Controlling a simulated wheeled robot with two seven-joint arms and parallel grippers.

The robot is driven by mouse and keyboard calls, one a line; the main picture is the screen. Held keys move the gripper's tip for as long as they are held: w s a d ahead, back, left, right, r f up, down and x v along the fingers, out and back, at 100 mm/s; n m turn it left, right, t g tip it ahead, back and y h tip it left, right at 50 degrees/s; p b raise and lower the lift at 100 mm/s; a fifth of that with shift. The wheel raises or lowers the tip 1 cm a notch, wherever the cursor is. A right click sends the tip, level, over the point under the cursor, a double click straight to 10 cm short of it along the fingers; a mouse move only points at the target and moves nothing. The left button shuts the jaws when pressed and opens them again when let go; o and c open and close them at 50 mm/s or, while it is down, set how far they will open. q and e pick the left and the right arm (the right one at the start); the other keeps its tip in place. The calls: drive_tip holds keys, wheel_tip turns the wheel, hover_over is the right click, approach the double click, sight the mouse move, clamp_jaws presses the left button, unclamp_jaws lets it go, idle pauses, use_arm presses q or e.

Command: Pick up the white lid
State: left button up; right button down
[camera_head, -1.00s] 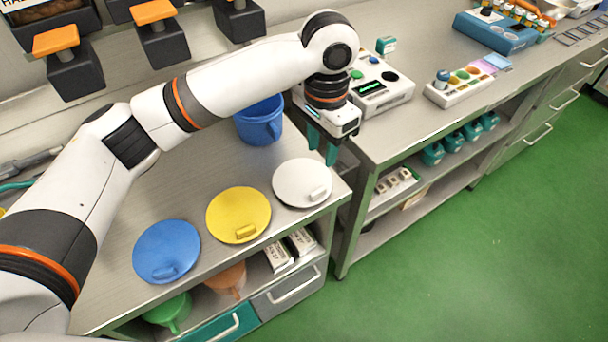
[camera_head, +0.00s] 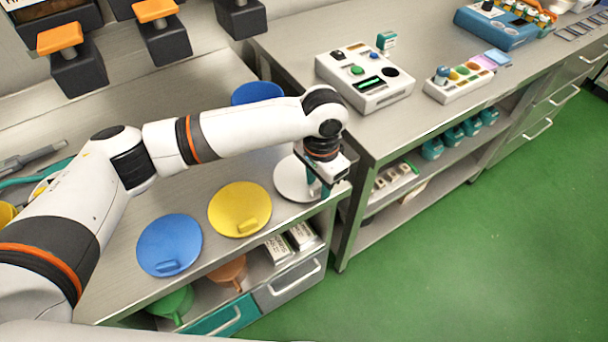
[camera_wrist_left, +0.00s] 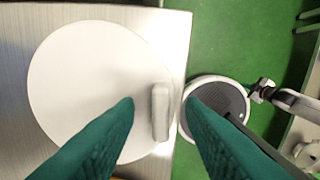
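The white lid (camera_head: 289,181) lies flat on the metal bench near its front right corner, partly hidden by my left gripper in the head view. My left gripper (camera_head: 319,190) points down over the lid's right side. In the left wrist view, the white lid (camera_wrist_left: 85,85) fills the left part, and its upright white handle (camera_wrist_left: 160,112) shows between the two teal fingers. The left gripper (camera_wrist_left: 160,102) is open, with a gap on both sides of the handle.
A yellow lid (camera_head: 240,209) and a blue lid (camera_head: 169,245) lie to the left on the bench. A white button device (camera_head: 366,80) sits on the right bench. Green floor (camera_head: 450,250) is clear in front.

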use_arm(q)
drive_tip(key=shift+c, duration=0.4)
clamp_jaws()
